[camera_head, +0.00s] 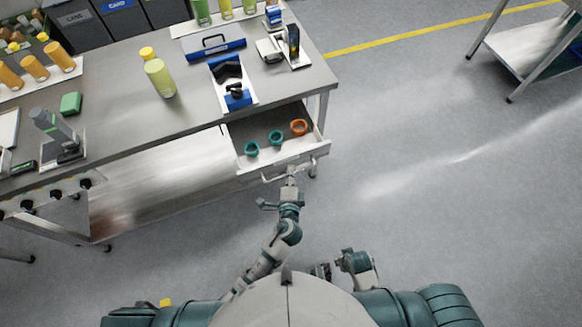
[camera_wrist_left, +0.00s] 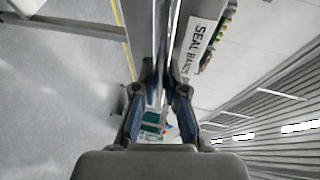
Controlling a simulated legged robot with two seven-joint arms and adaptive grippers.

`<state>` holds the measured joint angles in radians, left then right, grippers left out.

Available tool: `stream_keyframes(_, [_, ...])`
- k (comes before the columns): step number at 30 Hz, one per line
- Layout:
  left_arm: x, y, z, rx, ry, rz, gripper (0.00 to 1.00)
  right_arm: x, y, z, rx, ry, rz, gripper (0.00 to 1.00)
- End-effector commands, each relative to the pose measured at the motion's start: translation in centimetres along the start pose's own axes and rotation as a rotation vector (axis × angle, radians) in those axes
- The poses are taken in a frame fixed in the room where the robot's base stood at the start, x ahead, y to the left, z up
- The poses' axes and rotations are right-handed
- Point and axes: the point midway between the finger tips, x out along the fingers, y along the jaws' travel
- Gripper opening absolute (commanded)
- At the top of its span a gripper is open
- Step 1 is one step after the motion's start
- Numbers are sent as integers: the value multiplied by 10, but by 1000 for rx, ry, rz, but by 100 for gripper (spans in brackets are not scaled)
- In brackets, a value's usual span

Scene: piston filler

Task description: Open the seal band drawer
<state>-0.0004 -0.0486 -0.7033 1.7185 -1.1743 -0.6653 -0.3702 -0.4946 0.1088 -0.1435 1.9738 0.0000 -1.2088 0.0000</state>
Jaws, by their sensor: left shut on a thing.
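The seal band drawer (camera_head: 236,142) stands pulled out from under the right end of the workbench. Two teal bands (camera_head: 276,137) and one orange band (camera_head: 299,127) lie inside it. My left gripper (camera_head: 290,177) is at the drawer's front, shut on its handle (camera_head: 318,152). In the left wrist view, the fingers (camera_wrist_left: 160,88) close around the narrow handle bar, beside a label (camera_wrist_left: 194,45) reading "SEAL BANDS". My right gripper (camera_head: 321,271) is low beside my body, away from the bench, and its fingers are too small to read.
The workbench (camera_head: 190,118) carries a yellow-green bottle (camera_head: 159,76), a blue clamp-like fixture (camera_head: 232,85) and a green block (camera_head: 70,103). A second table (camera_head: 520,50) stands at the upper right. The floor (camera_head: 420,180) right of the drawer is clear.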

Motion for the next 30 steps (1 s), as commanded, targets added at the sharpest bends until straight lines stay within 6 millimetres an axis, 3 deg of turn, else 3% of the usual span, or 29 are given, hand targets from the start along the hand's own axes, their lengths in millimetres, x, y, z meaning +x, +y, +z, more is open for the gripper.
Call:
stream_keyframes(1, [0,8,10,9,-25,14,0,0,0,1,0,-2,-1,40])
stream_keyframes(10, [0,8,10,9,-25,15,0,1,-1,8,1,-13,-2,40])
stream_keyframes(11, [0,8,10,9,-25,15,18,1,-1,8,1,-14,-2,40])
stream_keyframes(13, [0,8,9,9,-24,14,36,1,-1,10,2,-16,-2,40])
stream_keyframes(23, [-1,4,0,11,-17,8,37,0,1,5,1,-8,1,40])
stream_keyframes(26, [-11,4,0,10,-16,8,37,0,1,5,1,-9,1,40])
stream_keyframes(30, [-39,5,2,8,-16,10,37,0,0,6,1,-9,1,40])
